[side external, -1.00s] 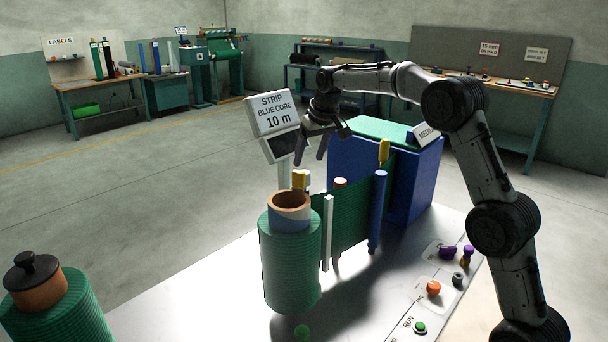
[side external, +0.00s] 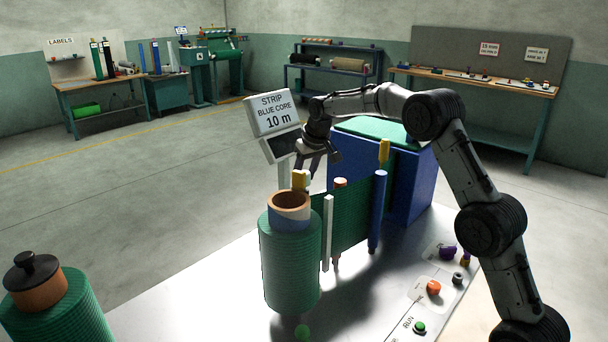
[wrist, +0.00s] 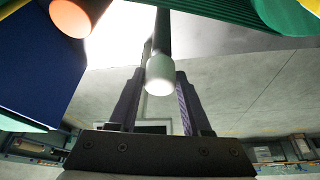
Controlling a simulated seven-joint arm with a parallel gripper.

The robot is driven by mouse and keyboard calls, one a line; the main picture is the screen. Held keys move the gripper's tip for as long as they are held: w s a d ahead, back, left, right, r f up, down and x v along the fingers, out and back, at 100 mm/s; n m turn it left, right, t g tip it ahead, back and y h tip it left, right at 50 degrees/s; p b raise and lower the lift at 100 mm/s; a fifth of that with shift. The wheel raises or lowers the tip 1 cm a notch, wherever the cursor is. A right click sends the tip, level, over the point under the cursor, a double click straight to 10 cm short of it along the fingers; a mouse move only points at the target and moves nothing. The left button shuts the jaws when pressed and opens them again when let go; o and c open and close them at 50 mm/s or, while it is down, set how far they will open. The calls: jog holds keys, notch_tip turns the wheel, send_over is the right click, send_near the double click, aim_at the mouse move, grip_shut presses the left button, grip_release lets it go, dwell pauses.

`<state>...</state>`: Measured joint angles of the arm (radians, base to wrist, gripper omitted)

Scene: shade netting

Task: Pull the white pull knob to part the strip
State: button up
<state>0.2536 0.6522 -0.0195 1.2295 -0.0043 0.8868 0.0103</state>
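The white pull knob (wrist: 160,76) sits on the end of a dark rod in the wrist view. It lies between the two fingers of my gripper (wrist: 157,88), with a visible gap on each side. My gripper is open. The strip runs from the green roll (side external: 290,262) past a white post (side external: 328,232) to a blue roller (side external: 377,212). The strip looks whole there.
A blue box (side external: 402,180) with a green top stands behind the strip. The label sign (side external: 273,112) stands close left of my gripper. Coloured knobs and a green button (side external: 420,327) sit at the table's front right. A capped green roll (side external: 60,310) stands at lower left.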

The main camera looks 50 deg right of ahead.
grip_shut()
jog(key=shift+r, duration=0.1)
dwell(1.0)
